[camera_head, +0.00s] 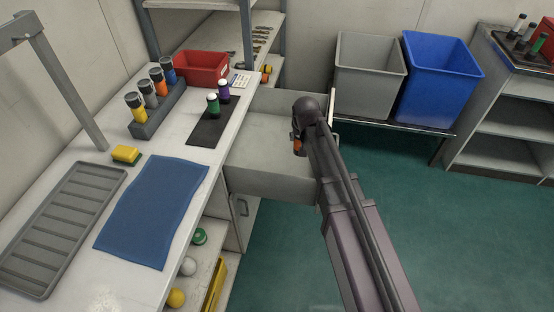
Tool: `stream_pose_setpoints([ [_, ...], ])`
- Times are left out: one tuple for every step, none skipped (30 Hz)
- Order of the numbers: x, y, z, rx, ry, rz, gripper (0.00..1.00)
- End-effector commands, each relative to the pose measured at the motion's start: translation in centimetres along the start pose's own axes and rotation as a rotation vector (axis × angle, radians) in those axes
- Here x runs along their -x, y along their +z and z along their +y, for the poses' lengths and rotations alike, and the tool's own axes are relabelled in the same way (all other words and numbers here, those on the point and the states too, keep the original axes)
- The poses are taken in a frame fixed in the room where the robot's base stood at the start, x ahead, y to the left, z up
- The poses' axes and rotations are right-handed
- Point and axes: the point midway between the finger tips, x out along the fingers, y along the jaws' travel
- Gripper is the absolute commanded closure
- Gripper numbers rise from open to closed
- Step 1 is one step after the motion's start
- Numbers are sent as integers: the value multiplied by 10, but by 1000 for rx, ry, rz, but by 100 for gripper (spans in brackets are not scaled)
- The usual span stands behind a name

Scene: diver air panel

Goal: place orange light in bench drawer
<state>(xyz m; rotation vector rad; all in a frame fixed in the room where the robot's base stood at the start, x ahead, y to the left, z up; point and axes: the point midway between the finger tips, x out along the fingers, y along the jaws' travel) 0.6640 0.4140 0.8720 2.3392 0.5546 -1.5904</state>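The bench drawer (268,183) is pulled out from the bench, and its grey inside is open to view. My gripper (298,143) is over the drawer, toward its right side, pointing down. A small orange piece with a dark end, which looks like the orange light (297,147), shows at its fingertips. The fingers and most of that piece are hidden behind my wrist. It appears held, but its height above the drawer floor is hard to judge. A green light (213,106) and a purple light (224,92) stand on a black mat (206,131) on the bench.
A rack (160,112) of several torches, a red bin (201,68), a yellow sponge (126,154), a blue cloth (152,212) and a grey tray (62,222) occupy the bench. Grey (368,65) and blue (438,70) bins stand beyond the drawer. Green floor is clear at right.

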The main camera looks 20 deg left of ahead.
Motion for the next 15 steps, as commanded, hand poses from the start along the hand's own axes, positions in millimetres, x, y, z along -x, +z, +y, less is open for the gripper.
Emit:
stream_pose_setpoints([
  [-20,-5,0,21,-10,2,100],
  [-25,-8,0,36,-15,4,100],
  [-32,-11,-1,54,-22,6,100],
  [-36,-13,-1,66,-27,7,100],
  [-40,-15,-1,79,-32,8,100],
  [-45,-18,-1,93,-38,10,100],
  [-49,-19,-1,103,-42,11,100],
  [-51,-21,-1,112,-45,12,100],
  [-54,-22,-2,123,-49,14,100],
  [-56,-24,-2,129,-51,15,100],
  [-58,-24,-2,134,-54,15,100],
  [-59,-25,-2,140,-56,16,100],
  [-60,-26,-2,144,-58,17,100],
  [-60,-26,-2,147,-59,17,100],
  [-61,-27,-2,150,-60,17,100],
])
